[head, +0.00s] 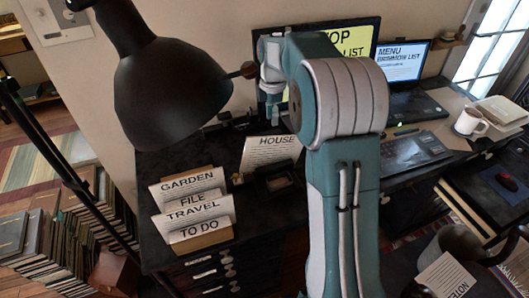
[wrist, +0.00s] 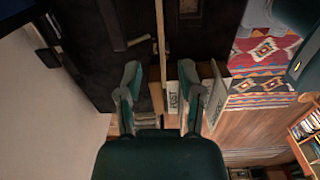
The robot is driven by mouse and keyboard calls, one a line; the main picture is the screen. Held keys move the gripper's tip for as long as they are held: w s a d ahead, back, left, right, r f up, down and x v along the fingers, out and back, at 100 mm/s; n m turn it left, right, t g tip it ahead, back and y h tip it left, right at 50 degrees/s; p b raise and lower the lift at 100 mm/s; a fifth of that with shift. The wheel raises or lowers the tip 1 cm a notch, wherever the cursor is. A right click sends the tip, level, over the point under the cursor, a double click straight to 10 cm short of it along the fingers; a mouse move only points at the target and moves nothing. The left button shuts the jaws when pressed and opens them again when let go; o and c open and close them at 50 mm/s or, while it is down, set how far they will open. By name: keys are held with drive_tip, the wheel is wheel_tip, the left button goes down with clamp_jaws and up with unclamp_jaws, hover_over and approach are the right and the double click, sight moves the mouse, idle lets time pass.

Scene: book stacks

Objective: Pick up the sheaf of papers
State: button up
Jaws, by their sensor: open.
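Several labelled paper sheets stand on the dark desk in the head view. Sheets marked GARDEN, FILE, TRAVEL and TO DO (head: 193,212) lean one in front of another at the left. A sheet marked HOUSE (head: 268,152) stands behind them to the right. I cannot tell which of these is the sheaf. In the wrist view my gripper (wrist: 160,75) is open, with its two fingers apart and nothing held. In the head view my arm covers the middle and the fingers are not clear.
A black lamp (head: 172,92) hangs over the desk's left part. A laptop (head: 400,62), a keyboard (head: 416,150) and a mug (head: 470,122) are on the right. Books (head: 75,235) stand on the floor at left. A bin (head: 455,245) with a sheet is at lower right.

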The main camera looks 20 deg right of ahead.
sight(275, 143)
drive_tip(key=f, duration=0.3)
drive_tip(key=d+f, duration=0.1)
drive_tip(key=f, duration=0.7)
drive_tip(key=shift+d+f, duration=0.1)
drive_tip(key=shift+d, duration=0.05)
drive_tip(key=shift+f, duration=0.25)
idle(0.4)
clamp_jaws()
